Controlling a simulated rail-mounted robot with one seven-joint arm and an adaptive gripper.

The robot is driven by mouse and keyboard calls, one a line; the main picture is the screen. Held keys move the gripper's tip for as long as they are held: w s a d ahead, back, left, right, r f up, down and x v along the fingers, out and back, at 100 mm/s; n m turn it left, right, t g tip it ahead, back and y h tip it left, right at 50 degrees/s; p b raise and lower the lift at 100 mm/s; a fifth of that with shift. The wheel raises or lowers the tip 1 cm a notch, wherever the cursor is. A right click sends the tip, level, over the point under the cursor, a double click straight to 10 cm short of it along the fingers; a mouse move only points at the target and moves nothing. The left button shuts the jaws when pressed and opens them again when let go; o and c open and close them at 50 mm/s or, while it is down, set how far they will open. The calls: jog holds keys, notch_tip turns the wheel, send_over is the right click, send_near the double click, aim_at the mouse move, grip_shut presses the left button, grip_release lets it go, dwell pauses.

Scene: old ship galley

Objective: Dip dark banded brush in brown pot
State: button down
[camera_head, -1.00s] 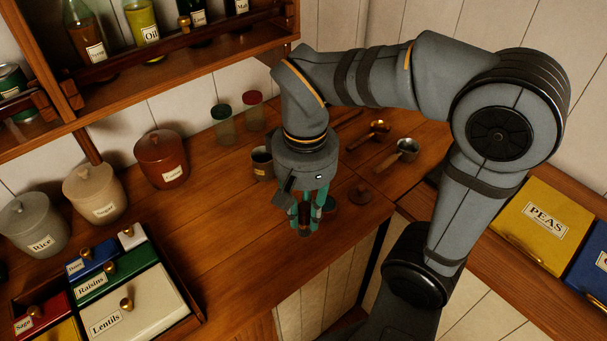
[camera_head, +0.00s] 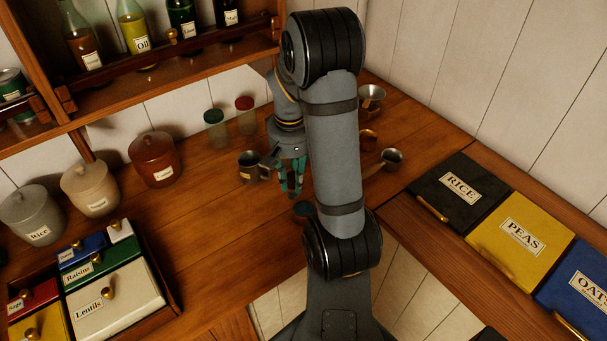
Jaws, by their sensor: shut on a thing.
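My gripper (camera_head: 291,190) points down over the wooden counter, with teal fingers. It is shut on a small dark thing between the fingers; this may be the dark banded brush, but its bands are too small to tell. A reddish-brown lidded pot (camera_head: 155,161) with a label stands on the counter at the left, well apart from my gripper. A grey metal mug (camera_head: 248,167) stands just left of my gripper. My arm hides part of the counter to the right of the gripper.
Two small jars, green-lidded (camera_head: 215,128) and red-lidded (camera_head: 245,115), stand behind the mug. Metal scoops (camera_head: 391,159) are right of my arm. A compartmented box (camera_head: 172,302) fills the front left.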

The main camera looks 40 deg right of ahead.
jog(key=shift+m, duration=0.4)
jog(key=shift+s+d+f+b, duration=0.15)
jog(key=shift+d+f+b, duration=0.35)
jog(key=shift+f+b, duration=0.5)
jog(key=shift+s+d+f+b, duration=0.2)
jog(key=shift+d+f+b, duration=0.35)
jog(key=shift+f, duration=0.8)
jog(key=shift+s+d+f+b, duration=0.15)
jog(key=shift+d+f+b, duration=0.25)
jog(key=shift+f+b, duration=0.65)
jog(key=shift+s+f+b, duration=0.1)
jog(key=shift+f+b, duration=0.35)
jog(key=shift+f, duration=0.25)
jog(key=shift+r, duration=0.1)
notch_tip(320, 180, up, 7)
jog(key=p, duration=0.5)
jog(key=shift+p, duration=0.35)
